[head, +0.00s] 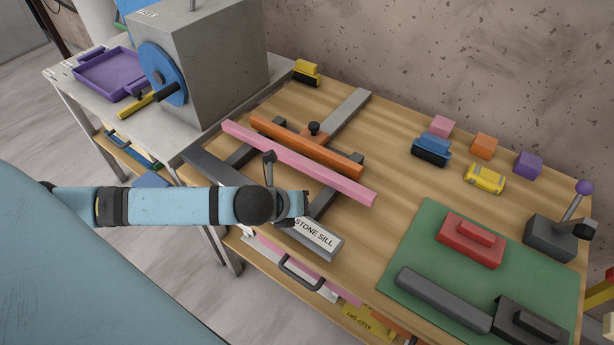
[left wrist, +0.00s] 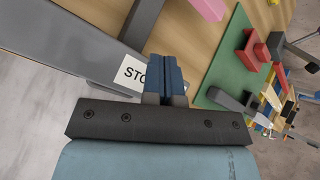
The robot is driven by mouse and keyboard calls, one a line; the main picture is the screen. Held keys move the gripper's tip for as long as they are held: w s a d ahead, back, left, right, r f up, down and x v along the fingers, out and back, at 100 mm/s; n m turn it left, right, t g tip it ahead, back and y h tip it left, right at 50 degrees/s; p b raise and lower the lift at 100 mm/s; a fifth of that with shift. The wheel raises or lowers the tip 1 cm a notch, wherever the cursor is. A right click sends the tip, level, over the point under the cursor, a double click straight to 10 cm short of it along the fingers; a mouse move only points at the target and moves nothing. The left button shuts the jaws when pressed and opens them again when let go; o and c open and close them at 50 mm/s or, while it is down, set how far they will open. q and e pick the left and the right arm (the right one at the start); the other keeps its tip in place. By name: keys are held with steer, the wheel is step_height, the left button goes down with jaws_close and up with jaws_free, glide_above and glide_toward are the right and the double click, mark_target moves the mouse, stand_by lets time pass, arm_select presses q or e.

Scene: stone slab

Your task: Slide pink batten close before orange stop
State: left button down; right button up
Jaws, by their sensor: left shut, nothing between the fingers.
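The pink batten (head: 300,164) lies long and straight across the grey rails, on the near side of the orange stop (head: 318,151). The two run roughly parallel, with a narrow gap between them. A black knob (head: 314,128) sits behind the middle of the stop. My left gripper (head: 302,206) is on the near side of the batten, near the sill marked STONE SILL (head: 318,236), and holds nothing. In the left wrist view its blue fingers (left wrist: 165,74) are shut together beside the sill's label. An end of the batten (left wrist: 208,7) shows at the top there. My right gripper is out of view.
A green mat (head: 410,250) with a red block (head: 470,240) and dark tools lies at the front right. Several small blocks and a lever box (head: 553,238) stand at the back right. A grey machine with a blue wheel (head: 163,75) stands left.

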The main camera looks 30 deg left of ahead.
mark_target(312, 173)
arm_select(q)
steer(key=a+m, duration=0.1)
steer(key=a, duration=0.1)
steer(key=w+a+m+y, duration=0.1)
steer(key=a+m, duration=0.1)
steer(key=a+r+m, duration=0.1)
steer(key=a+m, duration=0.1)
steer(key=shift+w+a+r+y, duration=0.1)
steer(key=shift+w+y, duration=0.2)
steer(key=shift+y, duration=0.1)
steer(key=x, duration=0.9)
steer(key=shift+w, duration=0.1)
steer(key=w, duration=0.3)
steer(key=shift+w, duration=0.25)
steer(key=shift+w+f, duration=0.2)
steer(key=shift+w, duration=0.25)
